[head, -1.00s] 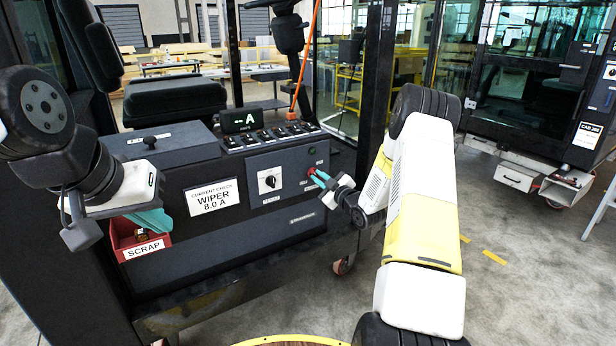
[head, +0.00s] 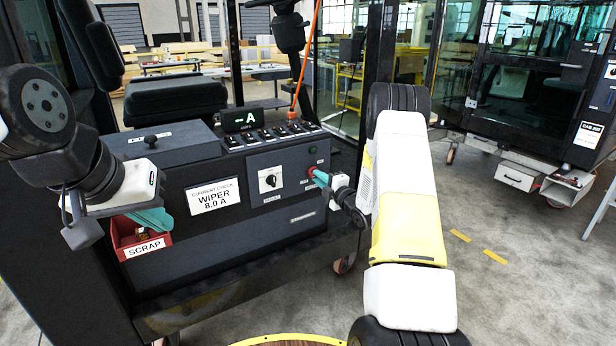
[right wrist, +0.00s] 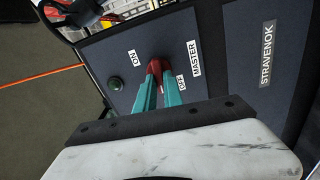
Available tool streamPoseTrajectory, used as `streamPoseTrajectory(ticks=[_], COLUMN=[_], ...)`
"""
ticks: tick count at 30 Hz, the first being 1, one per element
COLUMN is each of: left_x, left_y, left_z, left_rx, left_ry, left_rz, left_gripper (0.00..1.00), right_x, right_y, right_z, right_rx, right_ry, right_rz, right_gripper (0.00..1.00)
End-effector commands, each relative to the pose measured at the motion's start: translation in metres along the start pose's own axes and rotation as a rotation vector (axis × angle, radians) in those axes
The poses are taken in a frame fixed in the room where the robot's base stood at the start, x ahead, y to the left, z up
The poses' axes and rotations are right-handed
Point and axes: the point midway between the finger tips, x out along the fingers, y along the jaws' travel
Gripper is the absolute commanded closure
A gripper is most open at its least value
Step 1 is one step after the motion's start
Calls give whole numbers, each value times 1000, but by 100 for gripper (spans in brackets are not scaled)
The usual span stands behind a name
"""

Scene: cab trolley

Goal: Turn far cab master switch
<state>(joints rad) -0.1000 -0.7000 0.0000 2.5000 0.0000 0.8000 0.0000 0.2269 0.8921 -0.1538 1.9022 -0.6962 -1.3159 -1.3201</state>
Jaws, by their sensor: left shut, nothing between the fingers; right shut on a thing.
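The red master switch (right wrist: 158,63) sits on the dark console panel, between an ON label (right wrist: 132,58) and an OFF label (right wrist: 181,80) beside the MASTER label (right wrist: 194,58). It also shows in the head view (head: 311,169), partly hidden by my fingers. My right gripper (right wrist: 154,70), with teal fingers, is shut on the switch; it also shows in the head view (head: 316,174). Which label the switch points to cannot be told. My left gripper (head: 152,218) is shut and empty, in front of the console, over the red scrap bin (head: 128,238).
A black selector knob (head: 270,181) is left of the switch, and a green button (right wrist: 115,84) is near it. A row of rocker switches (head: 265,136) and a display (head: 242,118) top the console. Another cab (head: 525,120) stands behind at right.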

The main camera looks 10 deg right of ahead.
Motion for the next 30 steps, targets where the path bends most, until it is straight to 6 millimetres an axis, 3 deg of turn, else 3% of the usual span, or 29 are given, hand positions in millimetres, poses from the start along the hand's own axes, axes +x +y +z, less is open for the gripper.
streamPoseTrajectory(ticks=[23, 24, 26, 27, 30], left_x=[0, 0, 0, 0, 0], left_y=[0, 0, 0, 0, 0], left_z=[0, 0, 0, 0, 0], left_rx=[0, 0, 0, 0, 0], left_ry=[0, 0, 0, 0, 0], left_rz=[0, 0, 0, 0, 0], left_gripper=[100, 100, 100, 100, 100], right_x=[-1, -1, -1, -1, 0], right_y=[-2, -2, -2, -2, -2], right_z=[0, 0, 0, 0, 0], right_rx=[-100, -100, -100, -99, -99], right_ry=[0, 0, 0, 0, 0], right_rz=[-4, -4, -4, -3, -2], right_gripper=[100, 82, 70, 66, 66])
